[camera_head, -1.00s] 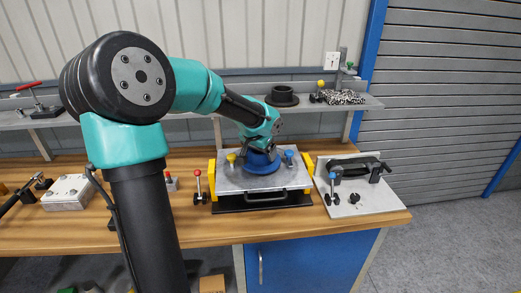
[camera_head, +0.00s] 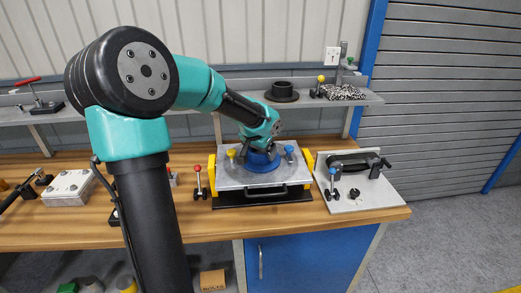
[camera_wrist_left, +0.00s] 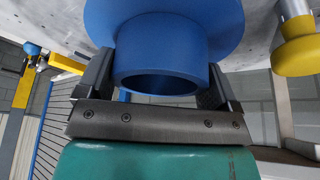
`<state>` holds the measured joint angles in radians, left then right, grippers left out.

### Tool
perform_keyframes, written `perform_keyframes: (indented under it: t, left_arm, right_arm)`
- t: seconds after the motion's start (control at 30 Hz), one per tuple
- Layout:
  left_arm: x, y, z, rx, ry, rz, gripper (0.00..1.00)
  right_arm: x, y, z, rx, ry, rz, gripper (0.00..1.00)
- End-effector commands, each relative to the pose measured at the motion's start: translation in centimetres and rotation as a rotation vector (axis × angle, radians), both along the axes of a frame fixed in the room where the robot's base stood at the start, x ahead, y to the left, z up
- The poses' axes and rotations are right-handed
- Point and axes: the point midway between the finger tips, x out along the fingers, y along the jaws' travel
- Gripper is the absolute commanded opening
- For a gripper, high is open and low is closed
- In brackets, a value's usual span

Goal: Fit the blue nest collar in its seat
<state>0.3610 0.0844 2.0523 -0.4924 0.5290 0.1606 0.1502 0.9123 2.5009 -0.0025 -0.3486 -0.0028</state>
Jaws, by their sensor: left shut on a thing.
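The blue nest collar (camera_head: 260,163) is at the middle of a grey metal plate (camera_head: 234,176) on the bench. In the left wrist view the collar (camera_wrist_left: 158,65) shows as a wide flange with a hollow round neck. My left gripper (camera_head: 262,148) is shut on the neck, one finger on each side; it also fills the lower part of the left wrist view (camera_wrist_left: 160,90). The flange lies on or very close to the plate; I cannot tell whether it is down in its seat, which is hidden beneath it. My right gripper is not in view.
A yellow-knobbed clamp (camera_head: 231,154) and a blue-knobbed clamp (camera_head: 290,150) stand close on either side of the collar. A red-knobbed lever (camera_head: 198,180) is left of the plate. A light board with a black handle (camera_head: 357,185) lies to the right. A shelf (camera_head: 180,111) runs behind.

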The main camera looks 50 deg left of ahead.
Motion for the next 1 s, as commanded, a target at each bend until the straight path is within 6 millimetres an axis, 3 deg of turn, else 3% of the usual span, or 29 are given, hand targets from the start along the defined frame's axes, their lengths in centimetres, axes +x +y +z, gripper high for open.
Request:
perform_keyframes:
  t: [0.2, 0.23, 0.37, 0.77, 1.0]
  left_arm:
    - [0.0, 0.0, 0.0, 0.000, -0.001, 0.000, 0.55]
    - [0.0, 0.0, 0.0, 0.000, -0.001, 0.000, 0.87]
    - [0.0, 0.0, 0.0, 0.000, 0.000, 0.000, 0.99]
    - [0.0, 0.0, 0.1, 0.000, 0.000, 0.000, 1.00]
    - [0.0, 0.0, 1.1, 0.000, 0.000, 0.000, 1.00]
  right_arm:
    - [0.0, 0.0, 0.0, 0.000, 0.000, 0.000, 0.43]
    - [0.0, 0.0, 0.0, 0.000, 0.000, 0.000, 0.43]
    - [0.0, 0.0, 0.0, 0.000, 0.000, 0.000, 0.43]
    - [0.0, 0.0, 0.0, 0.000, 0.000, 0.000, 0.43]
    - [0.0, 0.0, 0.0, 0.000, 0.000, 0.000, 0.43]
